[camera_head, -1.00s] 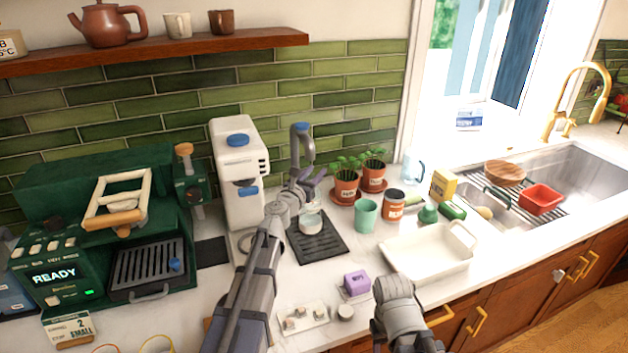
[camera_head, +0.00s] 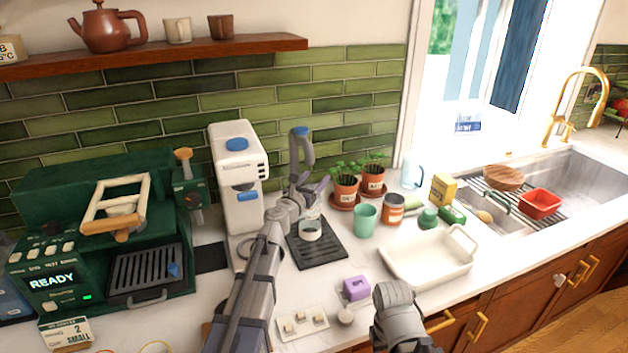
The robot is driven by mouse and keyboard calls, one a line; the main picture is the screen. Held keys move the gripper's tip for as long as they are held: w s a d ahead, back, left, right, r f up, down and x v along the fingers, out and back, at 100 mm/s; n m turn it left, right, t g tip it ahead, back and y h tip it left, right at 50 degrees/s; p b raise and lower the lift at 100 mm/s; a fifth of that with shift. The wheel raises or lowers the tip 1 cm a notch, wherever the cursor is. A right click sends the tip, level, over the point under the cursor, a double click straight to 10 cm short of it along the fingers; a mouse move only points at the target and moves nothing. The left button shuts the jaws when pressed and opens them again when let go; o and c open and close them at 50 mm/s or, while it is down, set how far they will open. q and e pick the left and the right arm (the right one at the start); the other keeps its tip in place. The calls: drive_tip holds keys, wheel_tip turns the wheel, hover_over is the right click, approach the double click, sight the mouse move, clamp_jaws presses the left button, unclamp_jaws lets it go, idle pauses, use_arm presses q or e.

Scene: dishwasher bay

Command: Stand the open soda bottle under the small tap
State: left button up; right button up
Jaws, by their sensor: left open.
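The small tap (camera_head: 302,150) is a grey arched spout with a blue top, in front of the green tiles. Below it, a small clear vessel with a pale band (camera_head: 311,229) stands on a black slatted drip mat (camera_head: 325,251); it may be the soda bottle, but its upper part is hard to make out behind my gripper. My left gripper (camera_head: 312,196) is open just above this vessel, in front of the tap's lower part. I cannot tell whether its fingers touch the vessel. Of my right arm only a grey link shows at the bottom; its gripper is not visible.
A white machine (camera_head: 238,175) stands left of the tap. Potted plants (camera_head: 345,190), a green cup (camera_head: 365,217) and an orange-brown jar (camera_head: 393,210) stand to the right. A white tray (camera_head: 425,262) and a purple block (camera_head: 357,287) lie nearer. The sink is far right.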

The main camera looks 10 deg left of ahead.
use_arm(q)
drive_tip(key=shift+r, duration=0.15)
drive_tip(key=s+a, duration=0.2)
drive_tip(key=s, duration=0.9)
drive_tip(key=shift+s+a, duration=0.15)
drive_tip(key=shift+s, duration=0.25)
